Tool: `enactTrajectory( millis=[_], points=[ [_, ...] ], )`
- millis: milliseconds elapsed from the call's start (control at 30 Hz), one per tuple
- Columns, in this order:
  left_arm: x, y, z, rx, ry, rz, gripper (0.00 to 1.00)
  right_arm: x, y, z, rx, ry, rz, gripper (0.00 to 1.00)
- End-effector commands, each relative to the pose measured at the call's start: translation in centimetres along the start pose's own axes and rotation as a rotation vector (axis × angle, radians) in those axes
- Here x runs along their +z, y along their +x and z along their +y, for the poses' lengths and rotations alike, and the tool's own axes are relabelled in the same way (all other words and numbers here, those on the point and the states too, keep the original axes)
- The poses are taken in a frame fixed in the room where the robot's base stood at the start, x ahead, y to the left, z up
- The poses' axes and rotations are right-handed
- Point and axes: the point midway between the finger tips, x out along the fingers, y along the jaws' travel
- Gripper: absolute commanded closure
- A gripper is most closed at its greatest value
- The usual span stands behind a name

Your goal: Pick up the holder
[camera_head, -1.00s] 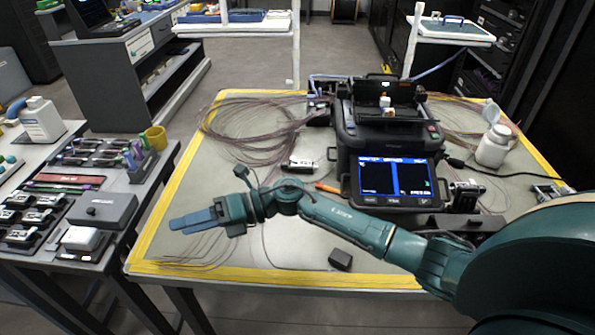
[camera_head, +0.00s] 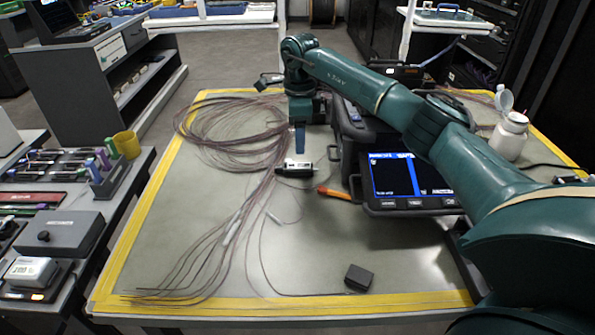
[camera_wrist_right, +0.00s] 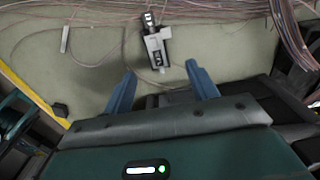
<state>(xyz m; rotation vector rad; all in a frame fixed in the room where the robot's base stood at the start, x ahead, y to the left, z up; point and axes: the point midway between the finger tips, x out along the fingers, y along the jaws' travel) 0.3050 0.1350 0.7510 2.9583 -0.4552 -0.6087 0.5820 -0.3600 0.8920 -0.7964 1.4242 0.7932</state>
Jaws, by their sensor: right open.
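The holder appears to be the small black and white piece (camera_head: 294,169) lying on the table mat, left of the splicer. In the right wrist view the holder (camera_wrist_right: 156,45) lies just beyond the fingertips, roughly between their lines. My right gripper (camera_head: 300,150) points down above the table, just behind the holder in the head view. Its two blue fingers (camera_wrist_right: 160,70) are apart with nothing between them. My left gripper is not in view.
The fusion splicer (camera_head: 405,185) stands close to the right, partly hidden by my right arm. Fiber coils (camera_head: 225,135) lie to the left. An orange-handled tool (camera_head: 335,193) and a small dark box (camera_head: 358,277) lie nearer. The front mat has mostly free room, crossed by thin fibers.

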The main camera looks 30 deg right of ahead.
Motion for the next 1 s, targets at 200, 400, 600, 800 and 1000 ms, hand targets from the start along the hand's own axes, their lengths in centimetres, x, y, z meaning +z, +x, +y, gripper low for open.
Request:
enactTrajectory(
  millis=[200, 400, 600, 800, 1000],
  points=[
    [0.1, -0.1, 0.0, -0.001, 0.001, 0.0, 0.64, 0.1, 2.4, 0.0, 0.0, -0.001, -0.004, 0.42],
    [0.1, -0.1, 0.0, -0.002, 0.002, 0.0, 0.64, 0.2, 4.5, 0.4, 0.002, -0.002, -0.002, 0.42],
    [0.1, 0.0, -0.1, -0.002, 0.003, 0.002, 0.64, 0.3, 7.2, 0.6, 0.001, -0.001, -0.003, 0.42],
    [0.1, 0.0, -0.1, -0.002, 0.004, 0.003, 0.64, 0.3, 7.7, 0.6, -0.001, -0.001, -0.005, 0.42],
    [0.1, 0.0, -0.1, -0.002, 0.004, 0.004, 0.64, 0.3, 7.7, 0.6, 0.0, -0.001, -0.004, 0.49]
  ],
)
